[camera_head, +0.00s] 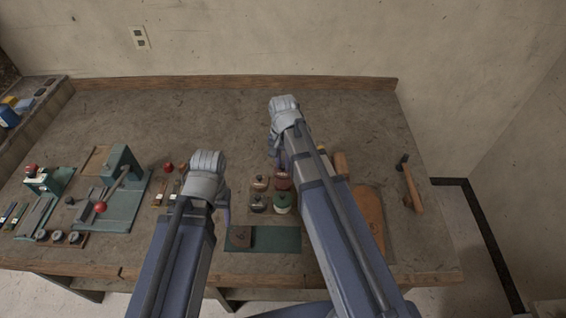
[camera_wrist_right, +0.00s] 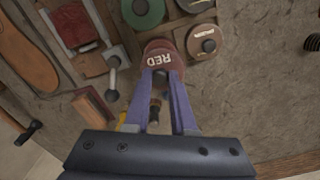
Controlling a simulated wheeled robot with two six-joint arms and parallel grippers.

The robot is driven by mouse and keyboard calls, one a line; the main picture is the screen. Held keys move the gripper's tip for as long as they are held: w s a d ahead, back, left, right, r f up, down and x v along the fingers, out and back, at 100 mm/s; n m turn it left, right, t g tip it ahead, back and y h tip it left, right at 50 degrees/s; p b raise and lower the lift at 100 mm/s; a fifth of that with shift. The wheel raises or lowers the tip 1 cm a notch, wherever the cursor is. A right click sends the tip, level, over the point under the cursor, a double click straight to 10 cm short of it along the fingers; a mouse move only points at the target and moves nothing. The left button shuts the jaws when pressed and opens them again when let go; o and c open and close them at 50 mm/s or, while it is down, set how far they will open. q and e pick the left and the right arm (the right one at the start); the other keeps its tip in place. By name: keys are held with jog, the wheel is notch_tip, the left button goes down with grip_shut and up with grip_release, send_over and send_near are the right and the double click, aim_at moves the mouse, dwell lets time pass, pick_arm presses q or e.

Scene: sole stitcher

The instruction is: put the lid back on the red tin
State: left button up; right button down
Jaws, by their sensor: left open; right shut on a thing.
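The red tin (camera_head: 283,182) stands in a group of tins at the table's middle, partly covered by my right arm in the head view. In the right wrist view my right gripper (camera_wrist_right: 163,76) is shut on a small dark knob just in front of a red round piece marked RED (camera_wrist_right: 160,57), which looks like the lid. The fingers partly cover it, and I cannot tell whether it touches the tin. In the head view my right gripper is mostly hidden behind its own wrist. My left gripper (camera_head: 225,203) is open, left of the tins, its fingers mostly hidden.
A tan tin (camera_head: 260,183), a dark tin (camera_head: 257,204) and a green tin (camera_head: 282,203) stand close to the red one. A green mat (camera_head: 285,240) lies in front. A hammer (camera_head: 410,185) lies at right. The back of the table is clear.

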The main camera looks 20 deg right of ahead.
aim_at(283, 171)
pick_arm(q)
jog(key=shift+f+b, duration=2.9)
jog(key=shift+f, duration=0.05)
pick_arm(e)
jog(key=shift+f, duration=2.95)
pick_arm(q)
jog(key=shift+f, duration=0.2)
pick_arm(e)
jog(key=shift+f, duration=0.2)
pick_arm(q)
jog(key=shift+a, duration=0.1)
pick_arm(e)
jog(key=shift+s, duration=0.15)
pick_arm(q)
jog(key=shift+r, duration=0.2)
pick_arm(e)
jog(key=shift+d+r, duration=0.2)
pick_arm(q)
jog(key=shift+r, duration=0.15)
pick_arm(e)
jog(key=shift+a+r, duration=0.15)
pick_arm(q)
jog(key=shift+f, duration=0.2)
pick_arm(e)
jog(key=shift+f, duration=0.2)
